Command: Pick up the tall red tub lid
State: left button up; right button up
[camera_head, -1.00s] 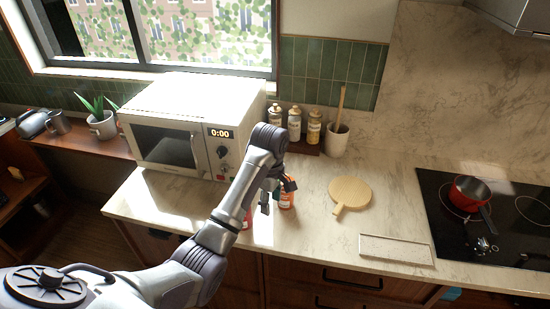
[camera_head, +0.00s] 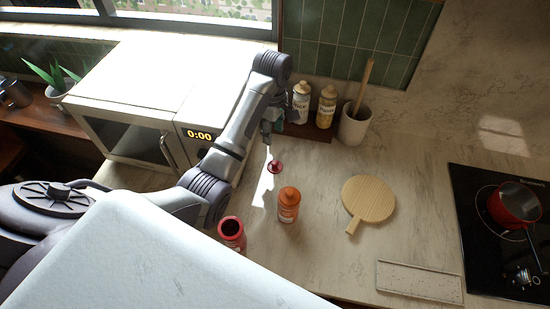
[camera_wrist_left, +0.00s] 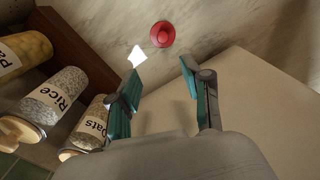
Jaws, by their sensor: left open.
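The red lid (camera_head: 275,167) lies on the marble counter, behind the tubs. It is round with a raised knob, and it also shows near the top of the left wrist view (camera_wrist_left: 162,34). The red tub (camera_head: 231,232) stands upright and uncovered near the counter's front, partly hidden by a pale surface. My left gripper (camera_head: 278,127) is behind the lid in the head view, near the jars. In the wrist view its teal fingers (camera_wrist_left: 161,78) are apart and empty, with the lid beyond their tips. My right gripper is out of view.
An orange tub (camera_head: 288,205) with its lid on stands right of the red tub. The microwave (camera_head: 160,90) is left of my gripper; jars (camera_head: 326,106) stand on a dark wooden rack behind. A round wooden board (camera_head: 368,198) lies to the right. A large pale surface fills the lower-left foreground.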

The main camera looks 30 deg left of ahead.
aim_at(274, 162)
pick_arm(q)
jog(key=f, duration=0.7)
jog(key=shift+s+d+b, duration=0.2)
jog(key=shift+s+b, duration=0.15)
jog(key=shift+b, duration=0.05)
jog(key=shift+f, duration=0.5)
jog(key=f+p, duration=0.1)
jog(key=f, duration=0.1)
jog(key=f+p, duration=0.1)
jog(key=f, duration=0.1)
jog(key=shift+s+d+f, duration=0.15)
jog(key=shift+s+d, duration=0.05)
jog(key=shift+w+f, duration=0.1)
jog(key=shift+f, duration=0.25)
jog(key=shift+c, duration=0.7)
jog(key=c, duration=0.7)
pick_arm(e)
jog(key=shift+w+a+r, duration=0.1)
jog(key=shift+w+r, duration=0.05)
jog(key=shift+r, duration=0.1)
